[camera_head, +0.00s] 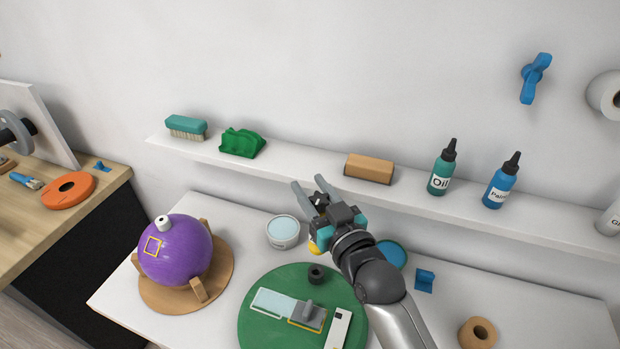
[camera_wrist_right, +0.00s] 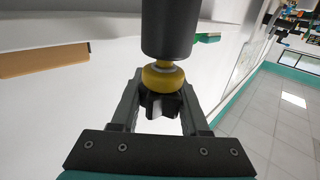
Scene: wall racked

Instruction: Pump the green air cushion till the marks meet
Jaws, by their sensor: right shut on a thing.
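The green air cushion (camera_head: 258,326) is a flat round disc on the white table. A black ring-shaped port (camera_head: 317,273) sits near its top edge. On its face are a pale blue panel (camera_head: 268,301), a grey piece with a yellow outline (camera_head: 308,315) and a white strip (camera_head: 338,328). My right gripper (camera_head: 312,195) is above and beyond the cushion, near the shelf edge. It is shut on a pump-like part; the right wrist view shows its black lobed knob (camera_wrist_right: 161,106), yellow collar (camera_wrist_right: 163,77) and dark cylinder (camera_wrist_right: 167,28) between the fingers. My left gripper is not in view.
A purple ball (camera_head: 178,253) with a white cap sits on a wooden stand left of the cushion. A white tub (camera_head: 283,231) stands behind. The wall shelf (camera_head: 308,170) holds a brush, a wooden block (camera_head: 369,168) and bottles.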

